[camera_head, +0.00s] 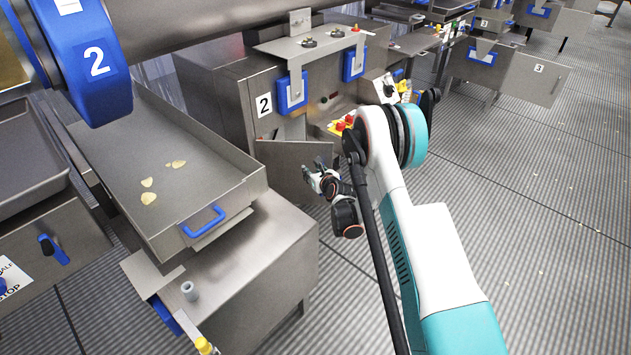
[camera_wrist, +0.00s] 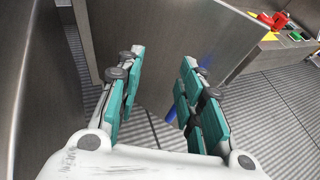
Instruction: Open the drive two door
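The drive two cabinet (camera_head: 225,100) carries a white "2" label and stands in the upper middle of the head view. Below the label, a plain grey steel door panel (camera_head: 285,160) stands out from the cabinet front, apparently swung partly open. My gripper (camera_head: 316,172) is at the panel's right part, with its fingers apart. In the wrist view my gripper (camera_wrist: 162,62) is open and empty, and the steel panel (camera_wrist: 165,40) lies across beyond the fingers. I cannot tell whether they touch it. A small blue part (camera_wrist: 170,116) shows between the fingers; the door handle is not clearly visible.
A steel tray (camera_head: 165,185) with yellowish chips and a blue handle (camera_head: 204,222) is at the left. A blue-rimmed drum (camera_head: 95,60) marked "2" hangs above it. A control box with red buttons (camera_head: 343,124) is beside the cabinet. The ribbed floor (camera_head: 540,190) at right is open.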

